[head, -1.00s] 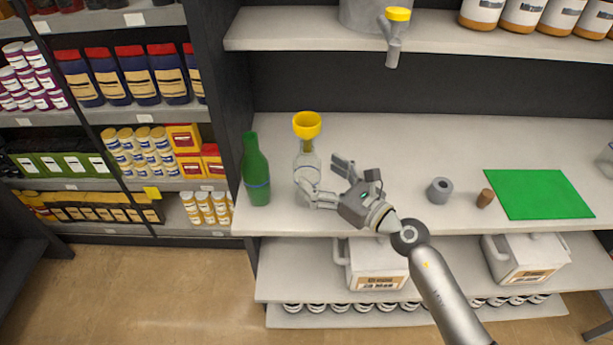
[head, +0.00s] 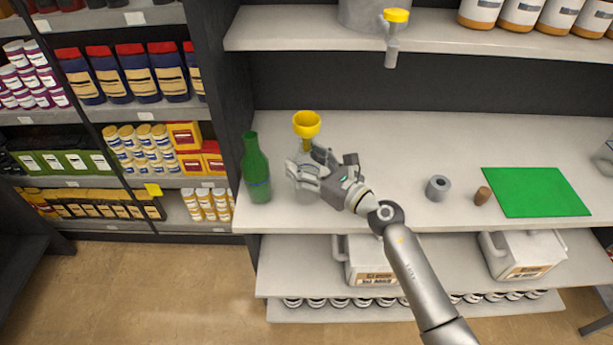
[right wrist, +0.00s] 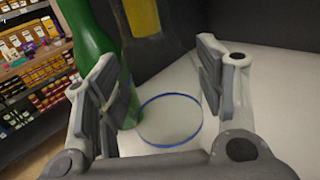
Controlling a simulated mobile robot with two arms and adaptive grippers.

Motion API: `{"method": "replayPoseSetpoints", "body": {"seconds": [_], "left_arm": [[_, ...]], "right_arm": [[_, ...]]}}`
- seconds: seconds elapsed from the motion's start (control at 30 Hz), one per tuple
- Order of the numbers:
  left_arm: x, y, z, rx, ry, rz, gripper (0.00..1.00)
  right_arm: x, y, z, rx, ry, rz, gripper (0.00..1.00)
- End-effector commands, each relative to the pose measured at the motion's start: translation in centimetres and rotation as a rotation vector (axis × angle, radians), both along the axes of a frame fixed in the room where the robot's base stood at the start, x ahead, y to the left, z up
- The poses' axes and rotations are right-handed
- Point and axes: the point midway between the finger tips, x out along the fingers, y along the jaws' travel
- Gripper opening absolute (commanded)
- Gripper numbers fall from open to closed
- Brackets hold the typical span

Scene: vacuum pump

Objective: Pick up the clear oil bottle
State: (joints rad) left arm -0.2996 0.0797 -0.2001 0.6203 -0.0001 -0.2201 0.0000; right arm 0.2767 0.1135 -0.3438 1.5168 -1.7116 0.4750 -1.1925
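The clear oil bottle (head: 305,194) stands upright on the middle shelf, with a yellow funnel (head: 307,124) in its top. My right gripper (head: 309,165) is at the bottle, one finger on each side of it, and hides much of its body. In the right wrist view the gripper's fingers (right wrist: 168,88) are spread wide. The see-through bottle (right wrist: 170,122) shows between them mainly as a thin blue ring. I cannot tell whether a finger touches it. My left gripper is not in view.
A green bottle (head: 256,170) stands just left of the clear bottle, close to the gripper's fingers. A grey ring-shaped piece (head: 438,188), a brown cork (head: 482,196) and a green mat (head: 535,192) lie to the right. The shelf's back middle is clear.

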Motion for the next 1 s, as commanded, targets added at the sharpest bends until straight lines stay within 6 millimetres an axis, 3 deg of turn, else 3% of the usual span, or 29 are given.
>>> {"method": "replayPoseSetpoints", "body": {"seconds": [0.03, 0.4, 0.77, 1.0], "left_arm": [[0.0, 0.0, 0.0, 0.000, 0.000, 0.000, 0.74], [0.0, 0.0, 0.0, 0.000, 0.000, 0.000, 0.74], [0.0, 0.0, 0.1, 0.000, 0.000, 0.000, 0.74], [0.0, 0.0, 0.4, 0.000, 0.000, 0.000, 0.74]], "right_arm": [[0.0, 0.0, 0.0, 0.000, 0.000, 0.000, 0.51], [0.0, 0.0, 0.1, 0.001, -0.001, -0.001, 0.06], [0.0, 0.0, 0.5, 0.000, -0.004, -0.001, 0.06], [0.0, 0.0, 2.4, 0.000, -0.007, 0.001, 0.06]]}}
